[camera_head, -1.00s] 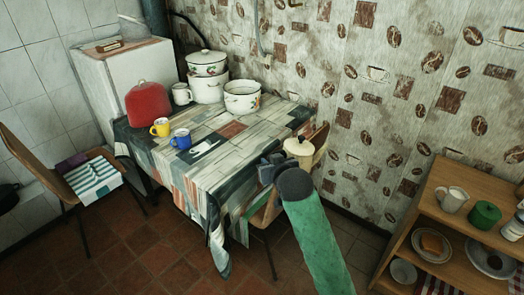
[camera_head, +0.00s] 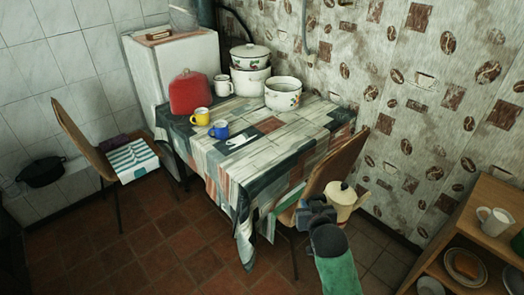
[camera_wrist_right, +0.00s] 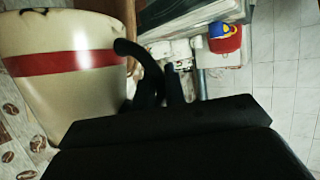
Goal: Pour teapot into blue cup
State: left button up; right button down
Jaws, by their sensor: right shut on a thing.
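The cream teapot (camera_head: 343,206), with a lid and dark knob, is off the near right side of the table beside the wooden chair. In the right wrist view the teapot (camera_wrist_right: 72,85) is large and pale with a red band. My right gripper (camera_head: 322,212) is shut on its black handle (camera_wrist_right: 142,62) and holds it roughly upright. The blue cup (camera_head: 219,130) stands upright on the table, well to the left of the teapot. Its inside is too small to make out. My left gripper is not in view.
The patterned table (camera_head: 290,140) holds a yellow cup (camera_head: 200,117) behind the blue one, a red cover (camera_head: 190,92), a white pot (camera_head: 283,93) and stacked pots (camera_head: 250,82). A chair (camera_head: 335,165) stands at the near right side. A shelf (camera_head: 480,220) is at right.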

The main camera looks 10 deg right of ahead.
aim_at(218, 131)
jog(key=i+j+u, duration=0.1)
jog(key=u, duration=0.25)
jog(key=i+u, duration=0.7)
jog(key=k, duration=0.1)
